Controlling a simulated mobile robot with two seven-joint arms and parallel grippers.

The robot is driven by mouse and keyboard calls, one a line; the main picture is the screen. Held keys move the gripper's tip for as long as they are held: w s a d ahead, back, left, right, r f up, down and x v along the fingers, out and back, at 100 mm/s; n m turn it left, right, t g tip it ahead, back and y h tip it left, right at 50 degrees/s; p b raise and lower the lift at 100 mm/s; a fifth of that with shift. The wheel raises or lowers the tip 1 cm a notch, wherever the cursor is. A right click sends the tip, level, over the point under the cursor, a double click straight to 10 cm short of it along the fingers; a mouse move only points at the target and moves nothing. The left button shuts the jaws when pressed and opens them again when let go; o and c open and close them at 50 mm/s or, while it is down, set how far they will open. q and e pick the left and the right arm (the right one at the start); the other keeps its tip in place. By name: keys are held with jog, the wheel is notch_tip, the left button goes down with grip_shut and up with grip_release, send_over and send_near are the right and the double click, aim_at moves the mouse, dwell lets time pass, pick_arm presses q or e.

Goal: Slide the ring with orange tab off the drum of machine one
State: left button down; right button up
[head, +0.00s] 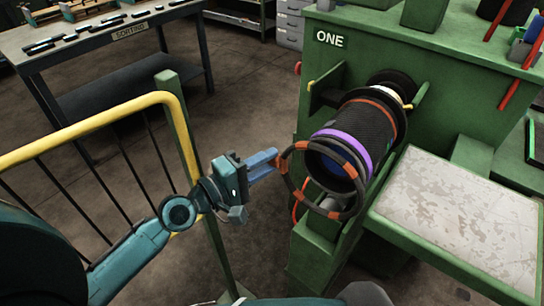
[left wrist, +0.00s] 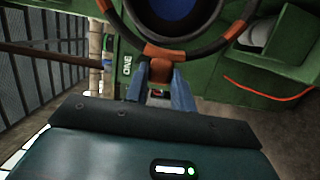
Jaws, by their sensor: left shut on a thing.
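The dark ring with orange patches (head: 293,190) is at the near, open end of the black drum (head: 364,125) on machine one (head: 440,62). The ring is wider than the drum and sits off-centre, low and left. It crosses in front of the drum's mouth in the head view and seems clear of the end. My left gripper (head: 277,160) is left of the drum, its blue fingers shut on the ring's orange tab. The left wrist view shows the tab (left wrist: 160,72) between the fingertips, with the ring (left wrist: 200,50) beyond. My right gripper is not in view.
A purple band (head: 352,143) and an orange-brown band circle the drum. A worn pale-topped table (head: 465,215) stands right of it. A yellow railing (head: 90,122) runs at the left, near my left arm. A sorting bench (head: 110,45) stands behind; open floor lies between.

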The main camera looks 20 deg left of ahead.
pick_arm(q)
jog(key=shift+s+a+b, duration=0.15)
jog(key=shift+s+a, duration=0.1)
jog(key=shift+s, duration=0.45)
jog(key=shift+s+a+b, duration=0.2)
jog(key=shift+s, duration=0.5)
jog(key=shift+s+a+b, duration=0.15)
jog(key=shift+s+a, duration=0.1)
jog(key=shift+s, duration=0.45)
jog(key=shift+d, duration=0.1)
